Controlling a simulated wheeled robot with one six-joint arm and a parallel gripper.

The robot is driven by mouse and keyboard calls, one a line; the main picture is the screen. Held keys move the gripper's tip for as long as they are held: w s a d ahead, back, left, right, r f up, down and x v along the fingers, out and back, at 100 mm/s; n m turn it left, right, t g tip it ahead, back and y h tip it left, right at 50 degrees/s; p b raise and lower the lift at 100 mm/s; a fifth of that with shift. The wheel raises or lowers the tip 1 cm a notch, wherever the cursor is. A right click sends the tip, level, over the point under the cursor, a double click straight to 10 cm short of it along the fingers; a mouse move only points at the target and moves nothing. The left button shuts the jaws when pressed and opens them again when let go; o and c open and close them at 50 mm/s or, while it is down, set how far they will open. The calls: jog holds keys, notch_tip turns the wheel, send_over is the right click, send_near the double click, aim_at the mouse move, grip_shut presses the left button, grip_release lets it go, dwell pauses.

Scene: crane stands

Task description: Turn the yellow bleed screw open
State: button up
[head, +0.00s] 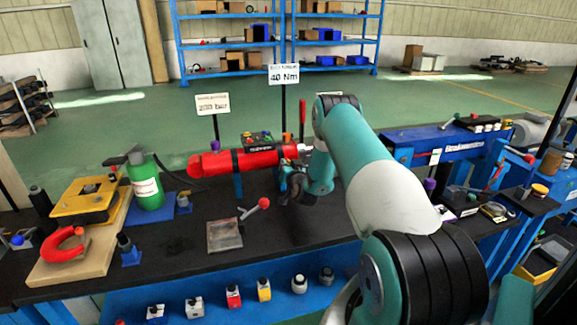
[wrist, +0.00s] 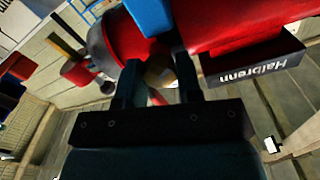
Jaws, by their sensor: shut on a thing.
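A red hydraulic cylinder (head: 215,165) lies across the bench stand in the head view, its right end close to my arm. In the wrist view the red cylinder (wrist: 120,40) fills the top. My gripper (wrist: 159,75) has one finger on each side of a small brass-yellow piece (wrist: 158,70) under the cylinder's end, which looks like the yellow bleed screw. The jaws are shut on it. The shaded picture does not show how far it is turned. In the head view my gripper (head: 291,186) is dark and partly behind my arm; the screw is hidden there.
A black labelled box (wrist: 255,62) sits beside the cylinder, close to the right finger. On the bench (head: 180,265) are a green bottle (head: 147,185), a red-knobbed lever (head: 263,203) and a red horseshoe piece (head: 62,246). Two signs stand behind the cylinder.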

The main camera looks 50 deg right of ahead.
jog(key=shift+m+b, duration=1.15)
jog(key=shift+m, duration=0.75)
jog(key=o, duration=0.9)
jog(key=shift+d, duration=0.1)
jog(key=shift+o, duration=0.2)
jog(key=b+v, duration=1.7)
jog(key=b, duration=0.5)
jog(key=shift+s+a, duration=0.15)
jog(key=shift+a, duration=0.1)
